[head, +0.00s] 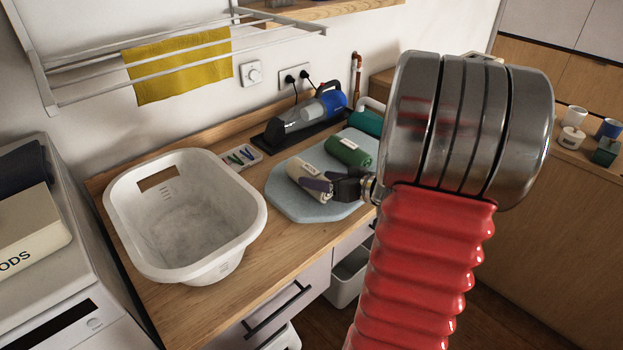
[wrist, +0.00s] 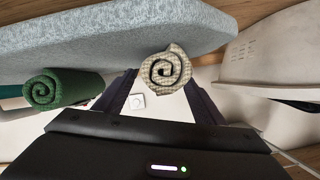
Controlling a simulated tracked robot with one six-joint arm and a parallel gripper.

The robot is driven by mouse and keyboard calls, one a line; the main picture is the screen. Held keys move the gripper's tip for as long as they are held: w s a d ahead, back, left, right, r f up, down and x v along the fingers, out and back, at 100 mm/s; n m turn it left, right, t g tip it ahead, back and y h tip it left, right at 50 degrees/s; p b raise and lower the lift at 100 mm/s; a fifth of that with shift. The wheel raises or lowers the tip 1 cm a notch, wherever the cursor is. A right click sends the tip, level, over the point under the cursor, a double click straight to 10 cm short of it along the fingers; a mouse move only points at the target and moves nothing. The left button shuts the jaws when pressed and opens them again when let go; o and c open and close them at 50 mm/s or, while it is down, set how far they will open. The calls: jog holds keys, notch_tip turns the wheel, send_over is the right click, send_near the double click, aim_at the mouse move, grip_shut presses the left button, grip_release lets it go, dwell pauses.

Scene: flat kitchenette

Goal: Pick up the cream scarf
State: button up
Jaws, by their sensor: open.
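The cream scarf (head: 300,172) is rolled up and lies on the light blue mat (head: 285,205) on the wooden counter. In the wrist view its spiral end (wrist: 165,68) shows just beyond and between the two dark fingers. My gripper (head: 321,186) is open, at the scarf's near right end in the head view, with a finger covering part of the roll. In the wrist view the open fingers (wrist: 163,90) show nothing gripped between them. Whether a finger touches the scarf I cannot tell.
A white tub (head: 185,215) stands to the left. A handheld vacuum (head: 305,112) and a small tray (head: 240,157) sit behind. A pale bin (head: 350,275) is below the counter.

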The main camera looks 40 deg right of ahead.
jog(key=shift+x, duration=1.35)
jog(key=shift+c, duration=0.3)
jog(key=c, duration=0.8)
